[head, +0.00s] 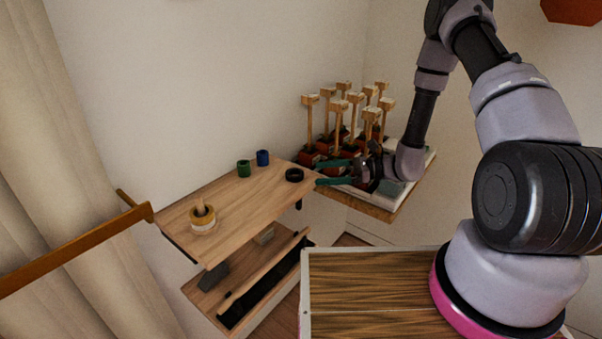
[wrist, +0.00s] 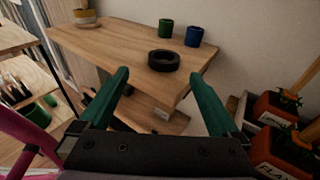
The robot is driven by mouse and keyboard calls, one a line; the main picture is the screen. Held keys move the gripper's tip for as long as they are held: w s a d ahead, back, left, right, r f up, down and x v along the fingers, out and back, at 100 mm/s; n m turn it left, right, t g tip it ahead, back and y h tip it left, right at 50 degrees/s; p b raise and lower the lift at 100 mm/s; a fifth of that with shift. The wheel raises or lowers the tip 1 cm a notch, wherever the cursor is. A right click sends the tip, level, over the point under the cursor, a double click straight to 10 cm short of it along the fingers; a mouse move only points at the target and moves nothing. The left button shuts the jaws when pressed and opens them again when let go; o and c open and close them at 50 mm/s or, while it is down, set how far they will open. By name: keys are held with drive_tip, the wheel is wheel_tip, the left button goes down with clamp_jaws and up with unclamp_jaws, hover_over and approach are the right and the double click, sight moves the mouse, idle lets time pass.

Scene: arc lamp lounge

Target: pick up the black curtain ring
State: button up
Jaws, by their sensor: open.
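The black curtain ring (head: 294,175) lies flat near the right end of a wooden shelf top (head: 245,205). In the wrist view the ring (wrist: 163,61) sits ahead of my gripper, near the shelf's near edge. My gripper (head: 318,173) is open and empty, its green fingers pointing left toward the ring in the head view. In the wrist view the fingers of my gripper (wrist: 158,90) are spread, with the ring beyond their tips and between their lines. The fingers appear apart from the ring. The ring is fully visible.
A green cup (head: 244,168) and a blue cup (head: 263,158) stand behind the ring. A yellow-and-white pot (head: 203,219) is at the shelf's left. Red boxes (head: 309,158) with wooden mallet-like pieces crowd beside my gripper. A lower shelf (head: 211,297) lies beneath.

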sight(288, 174)
drive_tip(key=shift+w+a+f, duration=0.15)
drive_tip(key=shift+w+a, duration=0.05)
drive_tip(key=shift+a, duration=0.9)
drive_tip(key=shift+w+a+f, duration=0.1)
drive_tip(key=shift+w+a, duration=0.1)
drive_tip(key=shift+a, duration=0.9)
drive_tip(key=shift+w+a+f, duration=0.15)
drive_tip(key=shift+w+a, duration=0.05)
drive_tip(key=shift+a, duration=0.9)
drive_tip(key=c, duration=1.4)
